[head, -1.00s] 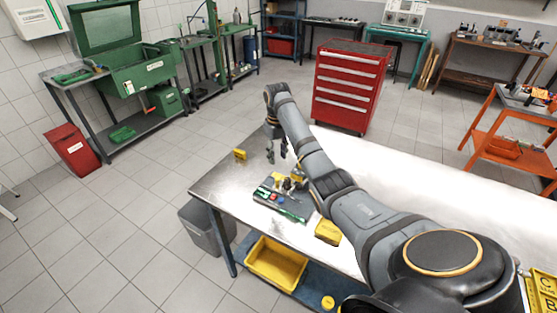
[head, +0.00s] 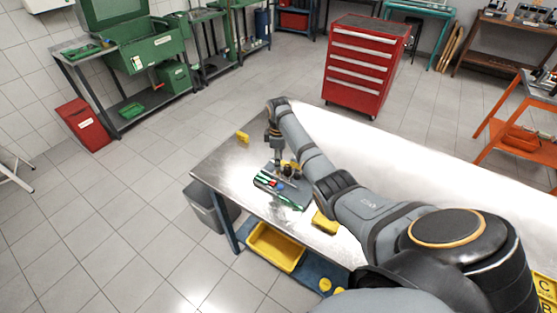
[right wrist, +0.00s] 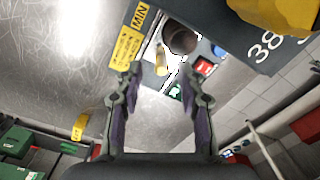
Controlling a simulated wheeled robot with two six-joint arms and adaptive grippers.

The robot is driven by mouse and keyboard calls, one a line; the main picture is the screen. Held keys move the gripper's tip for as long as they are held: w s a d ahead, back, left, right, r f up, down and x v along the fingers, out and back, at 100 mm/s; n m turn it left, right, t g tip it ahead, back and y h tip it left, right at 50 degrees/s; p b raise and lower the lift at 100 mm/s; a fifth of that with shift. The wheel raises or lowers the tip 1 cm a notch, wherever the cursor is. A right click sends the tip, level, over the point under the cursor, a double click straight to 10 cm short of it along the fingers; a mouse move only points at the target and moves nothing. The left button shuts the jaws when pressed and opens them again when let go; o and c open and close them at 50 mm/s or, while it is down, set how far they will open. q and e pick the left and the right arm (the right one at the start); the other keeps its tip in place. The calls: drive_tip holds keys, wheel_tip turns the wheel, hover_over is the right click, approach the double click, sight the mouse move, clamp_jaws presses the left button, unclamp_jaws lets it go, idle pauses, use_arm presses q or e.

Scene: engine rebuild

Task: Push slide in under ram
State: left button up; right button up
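My right gripper (head: 278,156) hangs over the far edge of a dark plate with small parts (head: 266,187) on the metal bench. In the right wrist view the gripper (right wrist: 158,82) is open, with nothing between its fingers. I cannot make out which part is the slide or which is the ram; the arm and gripper partly cover this area. My left gripper is not in view.
A yellow block (head: 324,222) lies right of the plate, and a small yellow piece (head: 242,136) lies near the bench's far left corner. The bench top (head: 225,160) left of the plate is clear. A yellow bin (head: 274,247) sits below on the lower shelf.

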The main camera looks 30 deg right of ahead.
drive_tip(key=shift+a+f, duration=0.25)
drive_tip(key=shift+f, duration=0.55)
drive_tip(key=shift+d, duration=0.1)
clamp_jaws()
